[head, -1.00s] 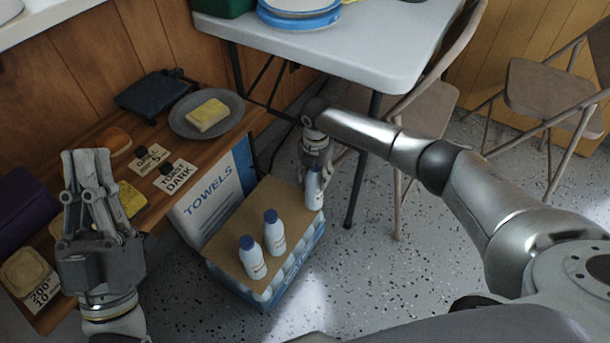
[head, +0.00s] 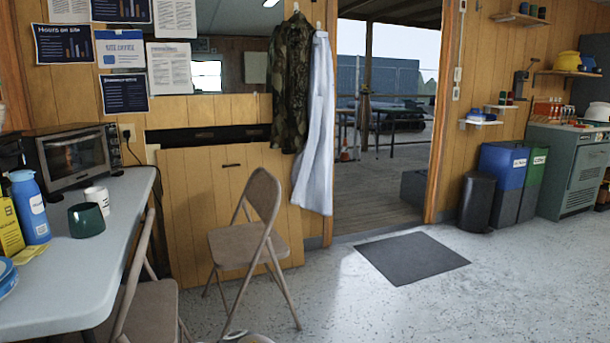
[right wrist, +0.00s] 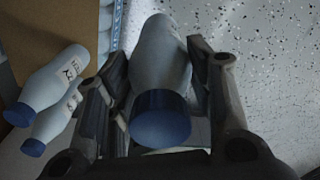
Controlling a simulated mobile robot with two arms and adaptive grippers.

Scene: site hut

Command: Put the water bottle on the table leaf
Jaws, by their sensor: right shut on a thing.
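In the right wrist view, my right gripper (right wrist: 158,82) is shut on a water bottle (right wrist: 160,48), white with a blue cap, with one finger on each side. The bottle's cap points towards the camera. My left gripper is in neither current view. In the head view, a flat wooden panel (head: 225,205) with a small dark handle hangs upright below the wall opening. I cannot tell whether it is the table leaf. A pale grey table (head: 85,265) stands at the left.
Two more bottles (right wrist: 50,82) are beside the held one, by the brown cardboard (right wrist: 60,25). A folding chair (head: 250,250) stands before the panel. The table holds a toaster oven (head: 72,152), a blue flask (head: 30,207) and mugs. Speckled floor is open around the dark mat (head: 411,258).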

